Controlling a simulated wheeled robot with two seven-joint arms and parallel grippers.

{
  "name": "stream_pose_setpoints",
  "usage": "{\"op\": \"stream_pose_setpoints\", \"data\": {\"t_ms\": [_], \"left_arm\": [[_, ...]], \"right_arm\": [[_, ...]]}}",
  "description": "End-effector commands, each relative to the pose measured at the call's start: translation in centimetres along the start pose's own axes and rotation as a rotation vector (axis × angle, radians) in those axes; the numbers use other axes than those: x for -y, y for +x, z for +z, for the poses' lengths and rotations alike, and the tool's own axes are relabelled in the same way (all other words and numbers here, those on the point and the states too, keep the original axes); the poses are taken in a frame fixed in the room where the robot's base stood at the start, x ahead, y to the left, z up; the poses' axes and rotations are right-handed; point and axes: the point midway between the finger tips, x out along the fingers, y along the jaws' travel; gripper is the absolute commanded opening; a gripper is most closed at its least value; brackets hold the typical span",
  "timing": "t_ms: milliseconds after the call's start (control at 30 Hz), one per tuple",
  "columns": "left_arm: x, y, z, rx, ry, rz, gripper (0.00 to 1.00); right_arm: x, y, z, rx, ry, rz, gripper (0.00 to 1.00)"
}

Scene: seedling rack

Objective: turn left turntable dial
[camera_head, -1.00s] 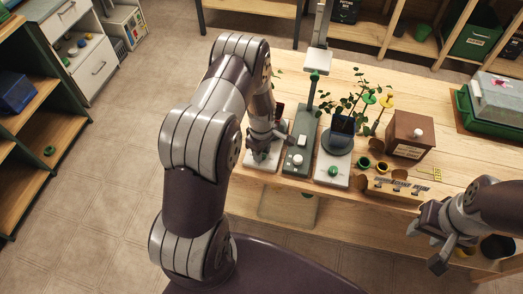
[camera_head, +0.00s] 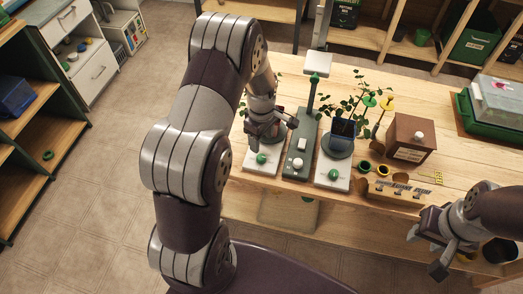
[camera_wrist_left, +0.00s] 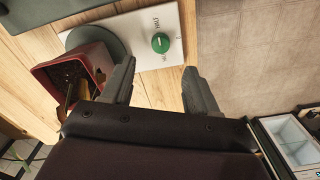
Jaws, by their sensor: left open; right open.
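The left turntable is a white base (camera_head: 252,167) with a green dial (camera_head: 261,158) at its front. In the left wrist view its dial (camera_wrist_left: 160,43) shows on the white plate, beside a dark green disk (camera_wrist_left: 113,40) bearing a tilted-looking red pot (camera_wrist_left: 70,78). My left gripper (camera_head: 271,134) is open and empty above the turntable, just behind the dial in the head view. In the wrist view its fingers (camera_wrist_left: 160,70) are spread, with the dial ahead of the gap, apart from both fingers. My right gripper (camera_head: 425,254) is open and empty, off the table's front right.
A grey-green unit (camera_head: 300,140) with a post stands right of the left turntable. Beyond it are the right turntable (camera_head: 333,170) with a blue pot (camera_head: 342,133), a wooden box (camera_head: 409,137), a wooden holder (camera_head: 392,191) and a green crate (camera_head: 485,125).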

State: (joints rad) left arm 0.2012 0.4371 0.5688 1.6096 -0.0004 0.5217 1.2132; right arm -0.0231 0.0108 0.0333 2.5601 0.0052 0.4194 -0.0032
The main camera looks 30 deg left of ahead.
Motion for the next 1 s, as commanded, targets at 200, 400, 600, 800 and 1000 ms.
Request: {"op": "stream_pose_setpoints", "data": {"t_ms": [200, 400, 600, 800, 1000], "left_arm": [[0.0, -3.5, 0.0, -0.001, 0.0, 0.001, 0.59], [0.0, -4.1, 0.0, 0.0, 0.0, 0.0, 0.59], [0.0, -4.1, 0.0, 0.0, 0.0, 0.0, 0.59], [0.0, -4.0, 0.0, 0.0, 0.022, 0.0, 0.59], [3.4, -3.9, 1.6, 0.013, 0.55, -0.016, 0.59]], "right_arm": [[0.0, 0.5, 0.1, 0.0, 0.0, 0.0, 0.43], [0.0, 0.5, 0.1, 0.0, 0.0, 0.0, 0.43], [0.0, 0.5, 0.1, 0.0, 0.0, 0.0, 0.43], [0.0, 0.5, 0.1, 0.0, 0.0, 0.0, 0.43], [0.0, 0.5, 0.1, 0.0, 0.0, 0.0, 0.43]]}}
